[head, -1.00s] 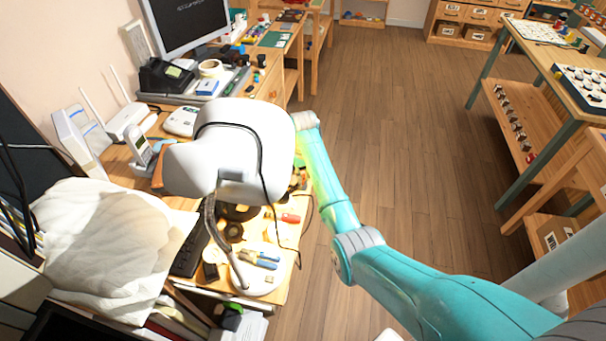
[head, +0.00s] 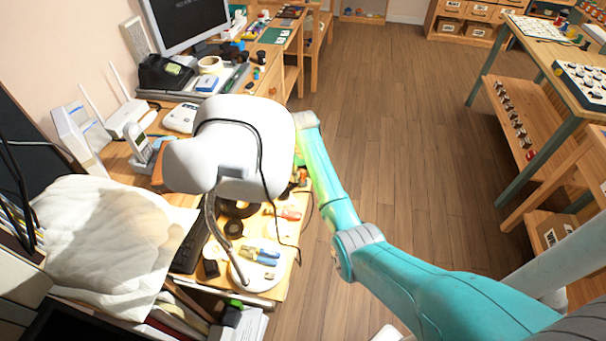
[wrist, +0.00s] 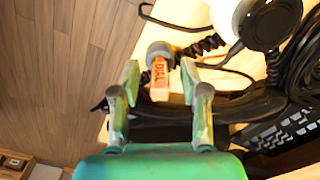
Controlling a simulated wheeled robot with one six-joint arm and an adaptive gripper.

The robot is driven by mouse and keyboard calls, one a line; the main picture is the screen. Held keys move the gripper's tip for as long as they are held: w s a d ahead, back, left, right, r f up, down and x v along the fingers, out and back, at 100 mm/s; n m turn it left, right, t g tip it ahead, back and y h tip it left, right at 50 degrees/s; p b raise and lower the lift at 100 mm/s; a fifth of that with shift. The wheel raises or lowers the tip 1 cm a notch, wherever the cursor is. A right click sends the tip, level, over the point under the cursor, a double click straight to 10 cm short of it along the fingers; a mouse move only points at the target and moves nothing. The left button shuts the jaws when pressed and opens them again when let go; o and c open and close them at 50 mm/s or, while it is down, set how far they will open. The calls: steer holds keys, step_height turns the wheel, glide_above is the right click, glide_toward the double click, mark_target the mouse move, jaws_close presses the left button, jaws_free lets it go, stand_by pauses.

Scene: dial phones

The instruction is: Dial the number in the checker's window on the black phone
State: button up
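My gripper (wrist: 160,68) is open in the wrist view, its two fingers apart. A small orange-red piece marked DIAL (wrist: 159,82), with a grey round end, shows between the fingers, with gaps on both sides. A dark body (wrist: 165,130) and black coiled cord (wrist: 205,46) lie around it; I cannot tell whether they belong to the black phone. In the head view, a black boxy device (head: 165,73) with a small pale green panel stands below the monitor; I cannot tell whether it is the phone or checker. The white lamp hides my gripper there. No number is readable.
The white lamp head (head: 235,145) stands over the cluttered desk, close to my arm. A monitor (head: 188,22), cordless phone (head: 140,145) and router (head: 127,116) are at the back left. A keyboard (wrist: 285,130) lies right in the wrist view. The wooden floor (head: 400,130) is clear.

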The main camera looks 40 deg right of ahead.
step_height(320, 180, up, 12)
stand_by(0.6)
stand_by(0.5)
